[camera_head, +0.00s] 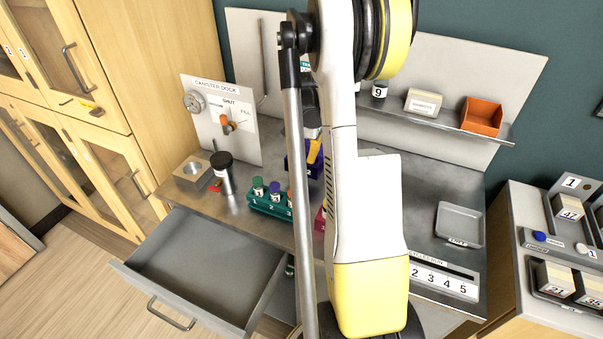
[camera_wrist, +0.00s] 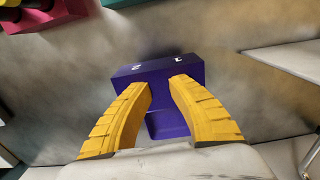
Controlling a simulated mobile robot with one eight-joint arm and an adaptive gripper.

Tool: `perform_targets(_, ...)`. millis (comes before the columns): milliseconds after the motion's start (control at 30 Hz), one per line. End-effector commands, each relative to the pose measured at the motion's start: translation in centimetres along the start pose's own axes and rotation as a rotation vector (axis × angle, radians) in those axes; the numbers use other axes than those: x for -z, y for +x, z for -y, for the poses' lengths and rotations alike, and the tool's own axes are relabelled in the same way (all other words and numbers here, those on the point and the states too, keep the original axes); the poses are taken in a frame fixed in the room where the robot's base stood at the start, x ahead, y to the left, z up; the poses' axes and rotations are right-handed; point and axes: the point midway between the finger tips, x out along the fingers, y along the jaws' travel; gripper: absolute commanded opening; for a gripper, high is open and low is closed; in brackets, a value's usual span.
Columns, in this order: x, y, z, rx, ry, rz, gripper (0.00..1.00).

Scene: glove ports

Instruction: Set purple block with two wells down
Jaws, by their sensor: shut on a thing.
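The purple block (camera_wrist: 160,72) shows in the wrist view between the two yellow fingertips of my gripper (camera_wrist: 160,84). My gripper is shut on it. Two white number marks show on its face; I cannot make out its wells. In the head view the purple block (camera_head: 293,160) is partly hidden behind my white arm, and a yellow finger of my gripper (camera_head: 315,152) shows beside it. The block is over or on the grey metal worktop (camera_head: 240,191); I cannot tell whether its underside touches.
A teal numbered rack (camera_head: 268,206) with capped vials stands at the front. A dark red block (camera_head: 320,217) is mostly hidden by my arm. A black-lidded canister (camera_head: 224,175) stands left. An open drawer (camera_head: 200,262) juts out in front. A grey tray (camera_head: 460,224) lies right.

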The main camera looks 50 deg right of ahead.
Motion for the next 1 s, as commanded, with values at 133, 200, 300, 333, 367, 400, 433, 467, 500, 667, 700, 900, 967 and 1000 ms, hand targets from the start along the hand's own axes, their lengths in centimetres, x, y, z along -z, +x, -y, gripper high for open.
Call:
perform_targets(133, 0.3, 0.6, 0.9, 0.000, -0.001, 0.000, 0.00)
perform_targets(200, 0.4, 1.0, 0.9, 0.000, 0.000, 0.000, 0.00)
perform_targets(300, 0.4, 2.3, 0.9, 0.000, 0.000, 0.000, 0.00)
perform_targets(333, 0.4, 2.8, 0.9, 0.000, 0.000, 0.000, 0.00)
perform_targets(367, 0.4, 3.3, 0.9, 0.000, 0.000, 0.000, 0.00)
perform_targets(400, 0.4, 3.9, 0.9, 0.000, 0.000, 0.000, 0.00)
perform_targets(433, 0.3, 4.3, 0.9, 0.000, 0.000, 0.000, 0.00)
perform_targets(467, 0.3, 4.5, 0.9, 0.000, 0.000, 0.000, 0.00)
perform_targets(500, 0.3, 4.7, 0.9, 0.000, 0.000, 0.000, 0.00)
perform_targets(667, 0.3, 4.5, 0.9, 0.000, 0.000, 0.000, 0.00)
perform_targets(700, 0.3, 4.5, 0.9, 0.000, 0.000, 0.000, 0.00)
perform_targets(900, 0.3, 4.9, 0.9, 0.000, 0.000, 0.000, 0.32)
perform_targets(967, 0.3, 4.8, 0.9, 0.000, 0.000, 0.000, 0.34)
perform_targets(1000, 0.3, 4.8, 0.9, 0.000, 0.000, 0.000, 0.34)
